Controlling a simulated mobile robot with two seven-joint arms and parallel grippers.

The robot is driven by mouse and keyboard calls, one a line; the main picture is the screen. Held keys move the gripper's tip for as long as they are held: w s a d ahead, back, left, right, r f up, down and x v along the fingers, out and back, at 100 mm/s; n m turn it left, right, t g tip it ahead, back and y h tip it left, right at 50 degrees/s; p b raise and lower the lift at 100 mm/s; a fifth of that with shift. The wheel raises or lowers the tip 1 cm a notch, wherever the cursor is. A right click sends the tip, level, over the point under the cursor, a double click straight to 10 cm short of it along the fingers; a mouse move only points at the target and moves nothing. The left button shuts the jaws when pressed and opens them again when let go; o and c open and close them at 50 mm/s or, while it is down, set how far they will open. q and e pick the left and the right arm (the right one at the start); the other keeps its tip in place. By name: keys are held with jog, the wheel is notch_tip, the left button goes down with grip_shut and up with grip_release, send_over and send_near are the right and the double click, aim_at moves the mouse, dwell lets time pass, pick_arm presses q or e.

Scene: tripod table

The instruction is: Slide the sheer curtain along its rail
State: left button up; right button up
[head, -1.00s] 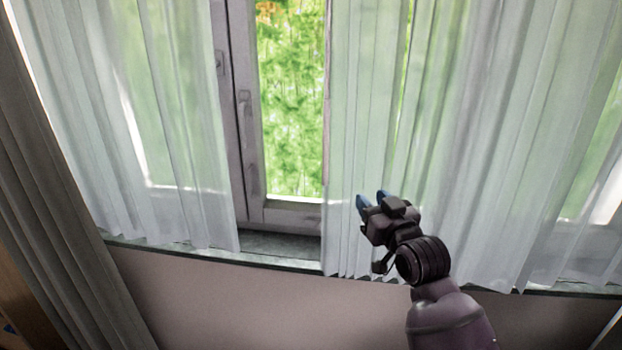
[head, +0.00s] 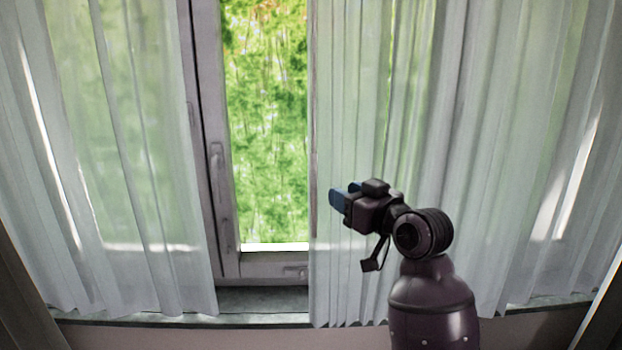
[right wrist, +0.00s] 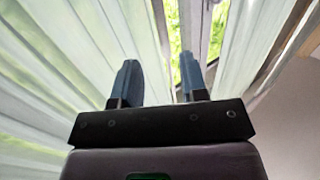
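The sheer white curtain hangs in two panels in the head view: a left panel (head: 130,150) and a right panel (head: 460,130). A gap between them bares the window. My right gripper (head: 343,193) is in front of the right panel, near its inner edge, with its blue fingers pointing left. In the right wrist view the two fingers (right wrist: 160,82) stand apart, with pale curtain (right wrist: 75,60) behind and to the left. I cannot tell whether a finger touches the fabric. The rail is out of view. My left gripper is not in view.
The window frame (head: 208,130) with its handle shows in the gap, with green foliage (head: 268,120) outside. A sill (head: 262,302) runs below the curtain hems. A darker drape (head: 25,315) hangs at the lower left.

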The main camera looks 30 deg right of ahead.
aim_at(316, 180)
jog(key=w, duration=0.3)
jog(key=w+p, duration=0.1)
jog(key=w, duration=0.6)
jog(key=shift+w+a+p, duration=0.2)
jog(key=shift+a+p, duration=0.1)
grip_shut()
